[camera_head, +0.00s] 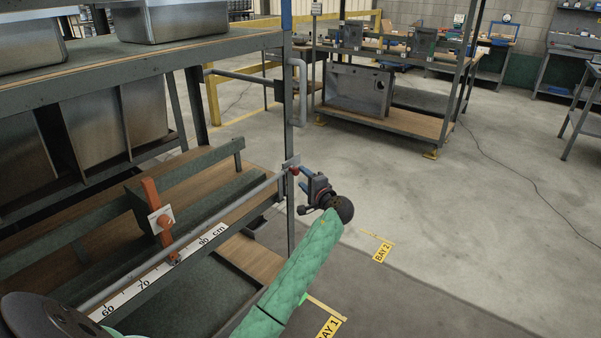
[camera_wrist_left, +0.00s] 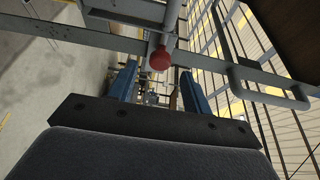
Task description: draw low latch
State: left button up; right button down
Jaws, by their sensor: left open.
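A long grey rod (camera_head: 200,236) runs along the low shelf's front and ends in a red knob (camera_head: 294,170) at the rack's corner post. I take this rod to be the low latch. My left gripper (camera_head: 304,180) is at the knob, with its blue fingers toward it. In the left wrist view the red knob (camera_wrist_left: 160,58) shows between the two open fingers (camera_wrist_left: 158,72), near their tips. I see no grip on it; contact cannot be told. An orange upright with a white plate (camera_head: 161,218) stands at the rod farther left.
A centimetre scale (camera_head: 150,279) lies along the shelf edge below the rod. The rack post (camera_head: 289,120) stands close beside my gripper, with a grey loop handle (camera_head: 300,92) higher up. The floor to the right (camera_head: 470,220) is clear.

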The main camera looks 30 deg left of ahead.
aim_at(297, 173)
pick_arm(q)
jog(key=x, duration=0.3)
jog(key=shift+w+a, duration=0.2)
jog(key=shift+a, duration=0.15)
jog(key=shift+w+a, duration=0.3)
jog(key=shift+a, duration=0.45)
grip_shut()
pick_arm(e)
jog(key=shift+r, duration=0.1)
